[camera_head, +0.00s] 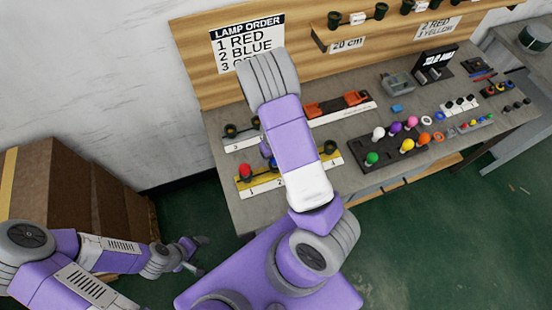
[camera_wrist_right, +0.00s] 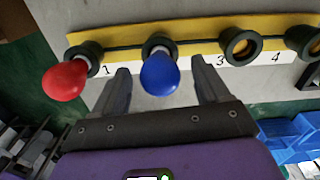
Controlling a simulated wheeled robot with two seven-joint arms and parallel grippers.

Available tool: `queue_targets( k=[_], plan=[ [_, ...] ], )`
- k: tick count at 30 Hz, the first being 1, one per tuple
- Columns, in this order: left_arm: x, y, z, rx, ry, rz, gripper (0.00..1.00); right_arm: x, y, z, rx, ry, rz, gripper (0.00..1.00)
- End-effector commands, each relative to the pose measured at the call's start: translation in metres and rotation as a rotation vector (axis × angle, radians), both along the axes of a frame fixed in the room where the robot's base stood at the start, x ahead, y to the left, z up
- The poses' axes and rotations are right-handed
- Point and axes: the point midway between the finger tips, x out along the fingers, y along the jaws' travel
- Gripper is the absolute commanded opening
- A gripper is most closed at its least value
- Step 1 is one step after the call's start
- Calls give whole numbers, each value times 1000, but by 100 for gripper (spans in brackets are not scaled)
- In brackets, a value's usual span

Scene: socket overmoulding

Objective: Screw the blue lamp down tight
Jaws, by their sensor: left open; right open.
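The blue lamp (camera_wrist_right: 160,76) is in socket 2 of the yellow strip (camera_wrist_right: 200,32) in the right wrist view. My right gripper (camera_wrist_right: 159,68) is open, one finger on each side of the blue lamp, with gaps visible. In the head view my right arm hides most of the lamp; a bit of blue (camera_head: 265,150) shows at its left edge. The red lamp (camera_wrist_right: 65,80) is in socket 1, left of the fingers. My left gripper (camera_head: 198,255) is open and empty, low at the left, away from the table.
Sockets 3 (camera_wrist_right: 240,45) and 4 (camera_wrist_right: 308,40) are empty. A white strip (camera_head: 240,142) lies behind. A dark tray of coloured lamps (camera_head: 400,150) stands to the right. The lamp order sign (camera_head: 247,43) reads 1 red, 2 blue; my arm covers part of it.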

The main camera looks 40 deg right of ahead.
Motion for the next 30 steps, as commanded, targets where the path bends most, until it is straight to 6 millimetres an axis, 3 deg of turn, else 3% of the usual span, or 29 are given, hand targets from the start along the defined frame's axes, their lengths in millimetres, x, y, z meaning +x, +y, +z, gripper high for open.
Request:
queue_targets(
  k=[10,30],
  plan=[
    [0,0,1,0,0,0,74,0,0,0,0,0,33,75],
    [0,0,4,0,0,0,74,0,0,0,0,-1,751,75]
  ],
)
